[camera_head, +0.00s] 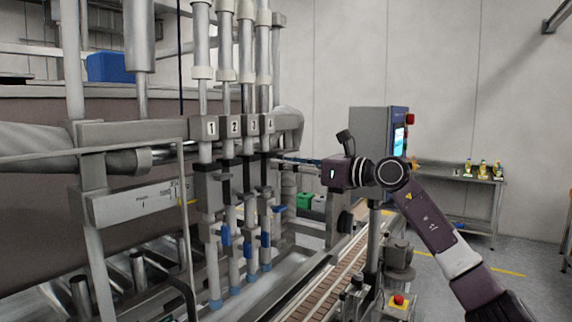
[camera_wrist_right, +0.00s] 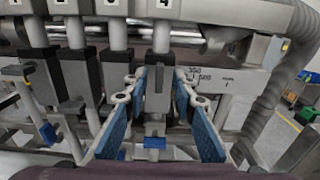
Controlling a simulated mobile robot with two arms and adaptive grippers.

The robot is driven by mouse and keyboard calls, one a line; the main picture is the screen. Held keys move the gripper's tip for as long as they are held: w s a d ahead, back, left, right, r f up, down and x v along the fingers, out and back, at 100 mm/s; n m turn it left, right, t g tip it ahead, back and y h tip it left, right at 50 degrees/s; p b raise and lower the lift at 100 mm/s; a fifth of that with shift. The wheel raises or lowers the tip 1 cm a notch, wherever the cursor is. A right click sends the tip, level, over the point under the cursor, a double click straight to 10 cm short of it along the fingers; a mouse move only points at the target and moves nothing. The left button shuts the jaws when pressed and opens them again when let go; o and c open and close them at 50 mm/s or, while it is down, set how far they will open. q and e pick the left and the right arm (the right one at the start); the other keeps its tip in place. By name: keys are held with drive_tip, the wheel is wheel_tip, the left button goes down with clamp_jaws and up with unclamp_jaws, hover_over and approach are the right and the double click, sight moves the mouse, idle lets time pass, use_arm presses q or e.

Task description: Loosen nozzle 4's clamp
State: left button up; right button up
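Nozzle 4 hangs below the number 4 plate (camera_head: 269,125) at the right end of the row of nozzles. In the right wrist view, a dark grey block (camera_wrist_right: 159,92), apparently its clamp, sits on the tube below the number 4. My right gripper (camera_head: 283,162) reaches in from the right at this height. In the wrist view the right gripper (camera_wrist_right: 158,84) is open, its blue-padded fingers apart on either side of the block. I cannot tell whether a finger touches it. A blue piece (camera_wrist_right: 154,142) shows lower on nozzle 4. My left gripper is out of view.
Nozzles 1 to 3 with their blocks stand close on the left; nozzle 3's block (camera_wrist_right: 117,72) is near the left finger. A conveyor (camera_head: 325,287) runs below. A control cabinet (camera_head: 370,125) and a side table (camera_head: 460,175) stand at right.

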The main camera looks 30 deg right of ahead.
drive_tip(key=shift+r, duration=0.1)
drive_tip(key=v, duration=1.2)
idle(0.9)
idle(0.5)
